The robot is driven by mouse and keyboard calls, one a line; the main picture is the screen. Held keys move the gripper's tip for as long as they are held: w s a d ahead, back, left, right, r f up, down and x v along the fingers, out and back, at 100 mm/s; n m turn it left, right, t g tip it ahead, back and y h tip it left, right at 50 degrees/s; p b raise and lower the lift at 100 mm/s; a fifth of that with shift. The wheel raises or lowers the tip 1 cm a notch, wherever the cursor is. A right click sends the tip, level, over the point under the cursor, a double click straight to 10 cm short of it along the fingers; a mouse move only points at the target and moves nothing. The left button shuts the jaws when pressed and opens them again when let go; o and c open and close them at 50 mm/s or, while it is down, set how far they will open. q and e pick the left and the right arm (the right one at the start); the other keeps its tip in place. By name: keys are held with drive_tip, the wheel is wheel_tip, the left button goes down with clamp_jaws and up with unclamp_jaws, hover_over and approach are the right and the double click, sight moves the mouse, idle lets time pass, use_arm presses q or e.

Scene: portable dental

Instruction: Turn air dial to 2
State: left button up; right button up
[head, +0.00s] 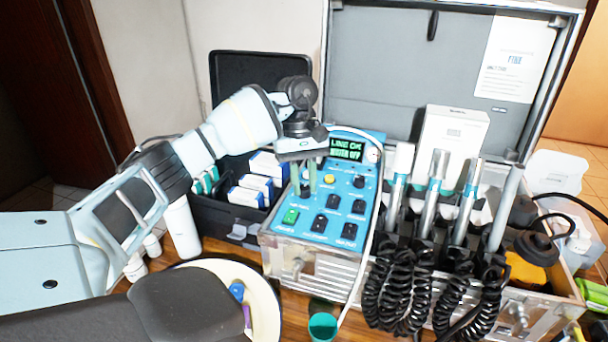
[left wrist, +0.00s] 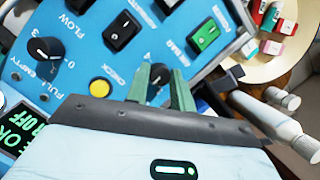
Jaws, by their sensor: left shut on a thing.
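The blue control panel (head: 335,205) slopes on top of a metal case, with a lit display (head: 347,149) reading "LINE OK" and "WATER OFF". My left gripper (head: 303,182) points down at the panel's left side, left of the yellow button (head: 329,179). In the left wrist view its green fingers (left wrist: 161,88) stand on both sides of a small black dial (left wrist: 158,74), shut on it. The flow dial (left wrist: 42,50) is apart. My right gripper is not in view.
A lit green switch (head: 291,216) and black switches (head: 320,223) lie in front of the dials. Handpieces (head: 434,190) with coiled black cords stand to the right. A white hose (head: 366,250) runs down the panel's right side. A round tray (head: 265,308) lies in front.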

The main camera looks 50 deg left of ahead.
use_arm(q)
drive_tip(key=o, duration=0.9)
drive_tip(key=shift+o, duration=0.4)
drive_tip(key=shift+r, duration=0.35)
drive_tip(key=p+v, duration=0.1)
drive_tip(key=v, duration=0.6)
drive_tip(key=shift+a, duration=0.1)
